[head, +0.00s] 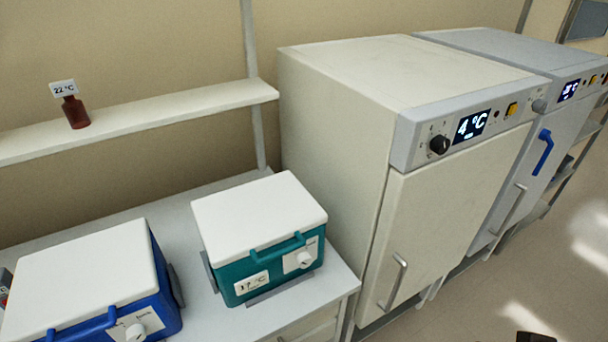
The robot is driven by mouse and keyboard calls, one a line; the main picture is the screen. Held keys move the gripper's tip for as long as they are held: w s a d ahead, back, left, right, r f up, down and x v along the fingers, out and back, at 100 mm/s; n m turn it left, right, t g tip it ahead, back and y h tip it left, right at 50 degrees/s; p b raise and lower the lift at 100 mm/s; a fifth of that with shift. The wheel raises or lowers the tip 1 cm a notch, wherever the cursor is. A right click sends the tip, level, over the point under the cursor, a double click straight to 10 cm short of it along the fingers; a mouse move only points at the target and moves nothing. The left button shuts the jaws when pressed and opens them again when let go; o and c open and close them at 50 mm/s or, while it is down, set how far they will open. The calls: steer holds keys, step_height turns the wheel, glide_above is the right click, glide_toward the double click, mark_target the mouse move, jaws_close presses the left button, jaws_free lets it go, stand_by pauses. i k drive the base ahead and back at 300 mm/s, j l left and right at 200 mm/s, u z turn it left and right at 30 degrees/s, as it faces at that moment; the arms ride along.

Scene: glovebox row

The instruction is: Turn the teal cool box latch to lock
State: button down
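The teal cool box (235,277) stands on the bench with its white lid (258,208) closed. Its latch (303,260) is a white knob on a pale plate at the right part of the front face. The print around the knob is too small to read, so I cannot tell its setting. A teal handle (278,247) lies across the front below the lid. A temperature label, partly unreadable, is left of the latch. My gripper is not recognisable in this view.
A blue cool box (168,318) with a similar white latch (135,332) stands to the left. A tall cabinet reading 4 °C (335,150) stands close on the right, another beyond it. A shelf (150,118) holds a brown bottle (76,112). Floor at right is mostly clear.

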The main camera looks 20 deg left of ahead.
mark_target(304, 260)
steer(key=u, duration=1.55)
